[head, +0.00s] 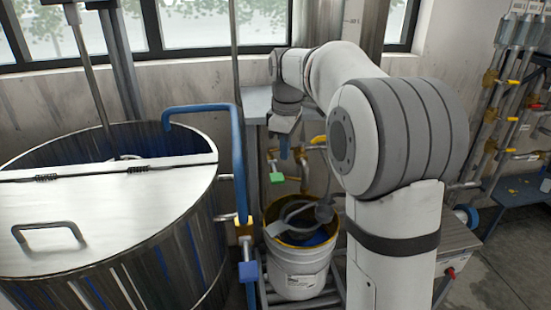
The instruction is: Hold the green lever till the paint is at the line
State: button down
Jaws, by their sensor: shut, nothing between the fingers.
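The green lever (277,178) shows as a small green block on a valve, left of the brass pipework and above the bucket. My gripper (284,150) points down just above the green lever, with its fingers together and nothing held. Whether it touches the lever cannot be told from this angle. The white bucket (297,281) stands below, with a label on its front and paint-stained rim. Blue paint (308,238) shows inside, partly covered by a grey curved object (300,212). I cannot make out a fill line.
A large steel tank (110,235) with a hinged lid fills the left. A blue pipe (239,170) bends down beside it, with a blue block (248,271) low on it. Pipes with yellow handles (508,119) line the right wall. A blue bench (515,190) stands below them.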

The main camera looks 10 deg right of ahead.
aim_at(277, 177)
jog(key=w+n+p, duration=0.2)
jog(key=w+n, duration=0.3)
jog(key=w, duration=0.5)
jog(key=shift+w+a+r+n+g, duration=0.2)
jog(key=shift+w+r+n+g, duration=0.05)
jog(key=shift+r+n+g, duration=0.15)
notch_tip(277, 177, down, 14)
jog(key=shift+p, duration=0.75)
jog(key=shift+d, duration=0.1)
